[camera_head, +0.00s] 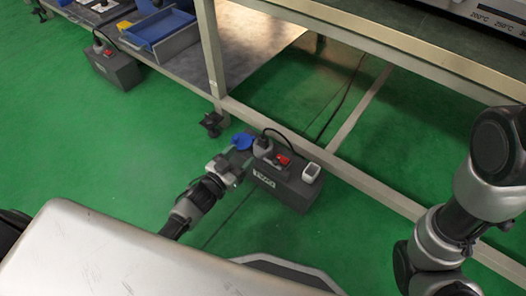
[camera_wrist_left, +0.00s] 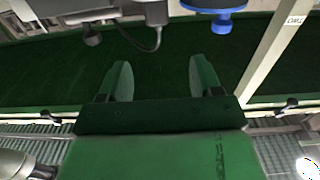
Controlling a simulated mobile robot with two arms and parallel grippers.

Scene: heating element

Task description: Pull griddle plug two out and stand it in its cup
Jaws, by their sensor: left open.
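A dark box (camera_head: 285,186) stands on the green floor beside the bench frame. On its top are a grey plug (camera_head: 263,147) with a black cable, a red switch (camera_head: 283,160) and a small white device (camera_head: 311,171). A blue cup (camera_head: 242,141) is just left of the plug; it also shows at the top of the left wrist view (camera_wrist_left: 222,20). My left gripper (camera_head: 239,162) is close to the box's left end, near plug and cup. In the left wrist view its fingers (camera_wrist_left: 163,80) are apart with nothing between them. The plug's seating is not clear.
A second dark box (camera_head: 113,68) with a plug and red switch stands farther left. The bench leg (camera_head: 210,50) and low rail (camera_head: 345,170) run close behind the near box. A blue bin (camera_head: 160,27) is on the lower shelf. Green floor left is clear.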

